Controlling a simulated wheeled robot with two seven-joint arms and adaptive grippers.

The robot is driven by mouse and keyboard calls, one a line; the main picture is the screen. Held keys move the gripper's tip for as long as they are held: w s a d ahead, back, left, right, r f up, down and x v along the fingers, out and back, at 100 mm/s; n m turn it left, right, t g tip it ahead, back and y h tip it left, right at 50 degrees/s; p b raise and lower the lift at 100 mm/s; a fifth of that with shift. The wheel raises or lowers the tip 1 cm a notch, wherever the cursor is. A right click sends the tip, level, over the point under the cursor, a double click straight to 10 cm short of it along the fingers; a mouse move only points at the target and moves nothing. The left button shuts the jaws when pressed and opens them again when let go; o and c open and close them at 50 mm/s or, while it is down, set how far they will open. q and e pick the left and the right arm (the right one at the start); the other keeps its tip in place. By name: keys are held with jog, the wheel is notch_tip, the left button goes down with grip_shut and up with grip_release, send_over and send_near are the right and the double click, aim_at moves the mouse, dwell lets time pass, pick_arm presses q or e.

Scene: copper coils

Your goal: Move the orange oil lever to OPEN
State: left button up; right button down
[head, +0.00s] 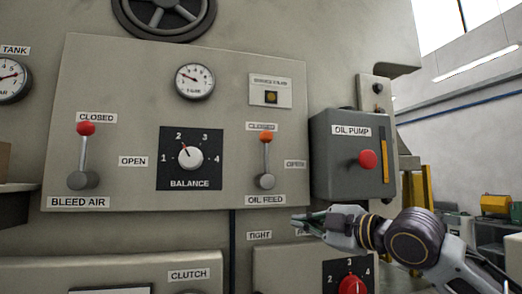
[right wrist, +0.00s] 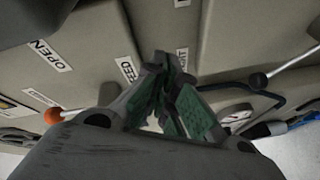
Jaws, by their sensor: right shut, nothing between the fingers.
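The orange oil lever (head: 266,139) stands upright above its grey pivot on the OIL FEED plate in the head view, its knob at the CLOSED label (head: 261,126). Its OPEN label (head: 295,164) is to the right of the pivot. In the right wrist view the orange knob (right wrist: 54,116) shows at the left. My right gripper (head: 297,221) is shut and empty, below and right of the lever and apart from it. Its green-padded fingers (right wrist: 165,85) come together in the right wrist view. My left gripper is not in view.
The grey OIL PUMP box (head: 345,184) with a red button juts out right of the lever. The BALANCE dial (head: 189,158) and red BLEED AIR lever (head: 84,150) are to the left. A lower panel with a red knob (head: 352,285) is below my gripper.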

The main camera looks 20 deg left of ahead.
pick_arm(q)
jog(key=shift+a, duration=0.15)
pick_arm(e)
jog(key=s+a+r+n+g+y, duration=0.1)
jog(key=s+r+n, duration=0.2)
jog(key=s+r, duration=0.3)
jog(key=s+a+r+n, duration=0.1)
jog(key=s+r+n, duration=0.3)
jog(key=r, duration=0.7)
jog(key=s, duration=0.2)
jog(key=shift+s+a+r+g+y, duration=0.15)
jog(key=shift+s+a+g+y, duration=0.1)
jog(key=shift+s+g+y, duration=0.15)
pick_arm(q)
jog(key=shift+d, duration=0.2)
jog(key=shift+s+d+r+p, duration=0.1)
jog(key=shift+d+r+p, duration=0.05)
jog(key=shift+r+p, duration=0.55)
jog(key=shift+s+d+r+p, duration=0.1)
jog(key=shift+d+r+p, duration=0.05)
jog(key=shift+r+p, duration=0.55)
pick_arm(e)
jog(key=shift+w+a, duration=3.25)
jog(key=shift+w, duration=0.25)
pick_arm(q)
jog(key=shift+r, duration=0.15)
pick_arm(e)
jog(key=shift+w+d+r+m+t, duration=0.1)
jog(key=shift+w+d+m+t, duration=0.15)
jog(key=shift+m, duration=0.35)
